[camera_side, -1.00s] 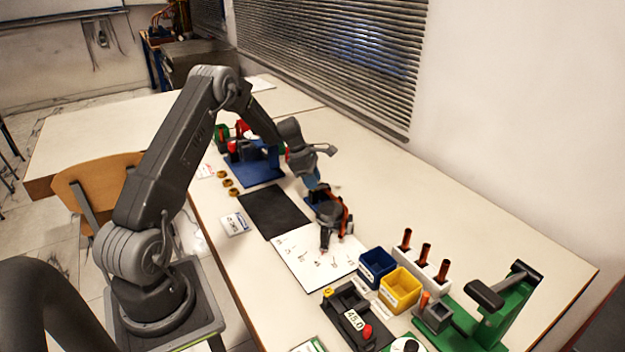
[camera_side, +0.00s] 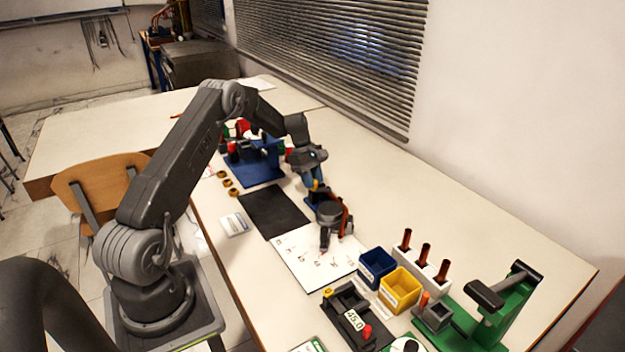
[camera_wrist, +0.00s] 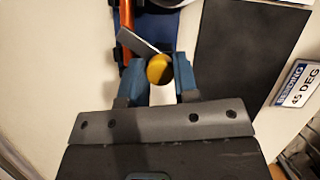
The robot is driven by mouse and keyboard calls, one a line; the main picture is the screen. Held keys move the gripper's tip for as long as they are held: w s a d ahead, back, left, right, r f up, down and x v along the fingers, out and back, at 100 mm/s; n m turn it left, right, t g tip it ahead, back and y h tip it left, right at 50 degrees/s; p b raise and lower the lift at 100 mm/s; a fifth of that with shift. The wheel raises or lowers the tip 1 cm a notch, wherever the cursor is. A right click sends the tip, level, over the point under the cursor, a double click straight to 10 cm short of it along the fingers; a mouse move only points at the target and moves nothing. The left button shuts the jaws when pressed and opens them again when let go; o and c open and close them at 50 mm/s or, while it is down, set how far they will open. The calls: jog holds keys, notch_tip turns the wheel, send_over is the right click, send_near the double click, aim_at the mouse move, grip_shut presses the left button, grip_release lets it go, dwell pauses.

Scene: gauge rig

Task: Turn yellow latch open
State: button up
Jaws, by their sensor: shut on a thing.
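The yellow latch (camera_wrist: 159,69) shows in the wrist view as a rounded yellow end between the two blue fingers of my gripper (camera_wrist: 158,76). My gripper is shut on it. In the side view my gripper (camera_side: 315,184) points down at the dark device with an orange-red strip (camera_side: 345,220), and a small bit of yellow shows at the fingertips. A thin grey plate (camera_wrist: 140,42) lies just beyond the latch in the wrist view. The rest of the latch is hidden by the fingers, so its angle is hard to tell.
A black mat (camera_side: 274,211) and a white sheet with drawings (camera_side: 310,262) lie beside the device. A blue bin (camera_side: 376,264), a yellow bin (camera_side: 401,288) and a green stand (camera_side: 495,325) are at the near right. A blue rig (camera_side: 258,168) stands behind.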

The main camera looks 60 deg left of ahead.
jog(key=m+g, duration=0.2)
jog(key=m, duration=0.3)
jog(key=shift+w+m, duration=0.15)
jog(key=shift+m, duration=0.15)
jog(key=m+g, duration=0.1)
jog(key=m, duration=0.2)
jog(key=m+g+y, duration=0.1)
jog(key=m, duration=0.1)
jog(key=shift+d+m, duration=0.1)
jog(key=shift+m, duration=0.3)
jog(key=o, duration=0.9)
jog(key=shift+r, duration=0.1)
jog(key=shift+v, duration=3.6)
